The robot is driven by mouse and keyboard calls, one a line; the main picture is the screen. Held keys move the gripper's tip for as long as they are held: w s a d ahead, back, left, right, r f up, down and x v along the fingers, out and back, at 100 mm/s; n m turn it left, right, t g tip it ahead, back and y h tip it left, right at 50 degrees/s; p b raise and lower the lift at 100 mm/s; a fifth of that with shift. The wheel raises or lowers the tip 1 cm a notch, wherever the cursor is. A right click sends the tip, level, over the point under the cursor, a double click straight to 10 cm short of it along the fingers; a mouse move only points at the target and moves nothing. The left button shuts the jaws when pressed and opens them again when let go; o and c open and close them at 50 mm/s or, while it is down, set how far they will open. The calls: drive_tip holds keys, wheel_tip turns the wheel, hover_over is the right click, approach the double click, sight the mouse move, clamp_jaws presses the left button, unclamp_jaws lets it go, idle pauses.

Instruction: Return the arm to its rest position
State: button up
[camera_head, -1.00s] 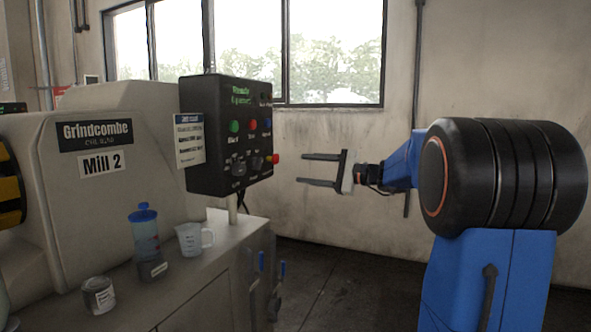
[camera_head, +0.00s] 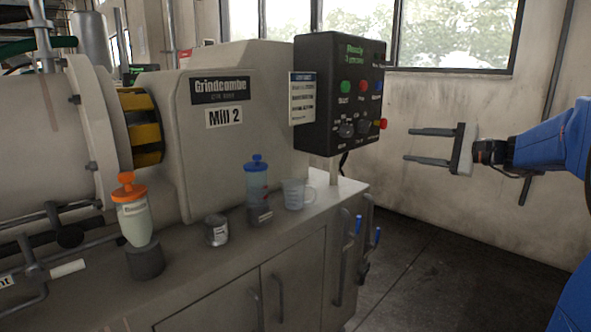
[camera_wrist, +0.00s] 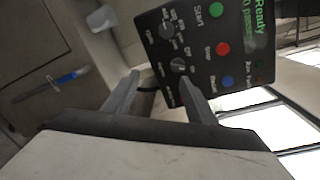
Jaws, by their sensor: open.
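My gripper (camera_head: 432,146) is open and empty at the right of the head view, its two dark fingers pointing left toward the black control box (camera_head: 338,95). There is a gap between the fingertips and the box. In the wrist view the two grey fingers (camera_wrist: 160,86) stand apart with nothing between them, and the control box (camera_wrist: 215,50) with its green, red and blue buttons lies beyond them. My blue arm reaches in from the right edge of the head view.
Mill 2 (camera_head: 225,150) fills the left and centre. On its bench (camera_head: 235,265) stand an orange-topped bottle (camera_head: 133,215), a small can (camera_head: 216,230), a blue-topped bottle (camera_head: 257,180) and a measuring cup (camera_head: 296,194). Floor (camera_head: 440,270) shows clear to the right.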

drive_tip(key=s+a+f+n+g+h, duration=0.2)
drive_tip(key=s+a+f+n+g, duration=0.1)
drive_tip(key=s+a+f, duration=0.5)
drive_tip(key=s+a+f+n+g+h, duration=0.25)
drive_tip(key=s+a+f, duration=0.4)
drive_tip(key=s, duration=0.35)
drive_tip(key=s+d+f+n+g+h, duration=0.1)
drive_tip(key=s+d+f+n+h, duration=0.1)
drive_tip(key=s+f, duration=0.4)
drive_tip(key=s+d+f+n+g+h, duration=0.1)
drive_tip(key=s+f+n+h, duration=0.4)
drive_tip(key=s, duration=0.8)
wheel_tip(320, 180, down, 2)
drive_tip(key=shift+s+d+f+n, duration=0.15)
drive_tip(key=shift+d+n, duration=0.4)
drive_tip(key=shift+n, duration=0.7)
